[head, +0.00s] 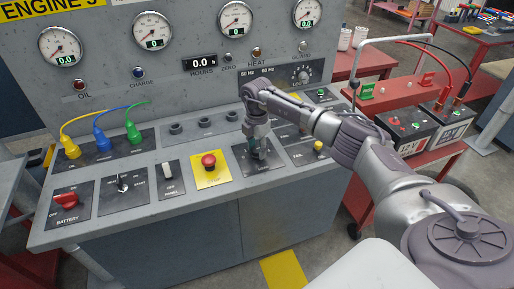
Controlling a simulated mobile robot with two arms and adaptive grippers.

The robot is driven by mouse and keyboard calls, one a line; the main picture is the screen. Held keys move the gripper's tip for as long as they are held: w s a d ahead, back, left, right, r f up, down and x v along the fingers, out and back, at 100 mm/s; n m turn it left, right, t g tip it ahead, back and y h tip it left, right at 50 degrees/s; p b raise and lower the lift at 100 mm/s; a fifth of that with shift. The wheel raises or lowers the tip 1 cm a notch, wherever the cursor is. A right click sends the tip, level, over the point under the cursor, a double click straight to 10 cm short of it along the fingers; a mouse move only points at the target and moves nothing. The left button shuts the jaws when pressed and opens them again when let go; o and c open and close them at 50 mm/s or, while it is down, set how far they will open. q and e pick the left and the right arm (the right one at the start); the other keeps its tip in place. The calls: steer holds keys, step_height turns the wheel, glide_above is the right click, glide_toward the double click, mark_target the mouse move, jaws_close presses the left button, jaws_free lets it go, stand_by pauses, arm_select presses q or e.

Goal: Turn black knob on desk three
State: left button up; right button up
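The grey control desk (150,215) stands in front of me under a yellow sign reading "ENGINE 3". My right gripper (258,152) comes in from the right and points down at a dark plate (240,168) on the desk's sloped top, right of the red button. Its fingers are at or just above a small dark part on that plate. They cover most of that part, so I cannot tell whether it is the black knob or whether they grip it. My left gripper is not in view.
A red button (208,161) on a yellow plate sits left of my gripper. A red battery switch (66,200) and yellow, blue and green plugs (103,143) are further left. A red cart (405,160) with batteries stands at the right, close behind my arm.

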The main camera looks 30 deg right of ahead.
steer(key=c, duration=0.4)
steer(key=shift+o, duration=0.2)
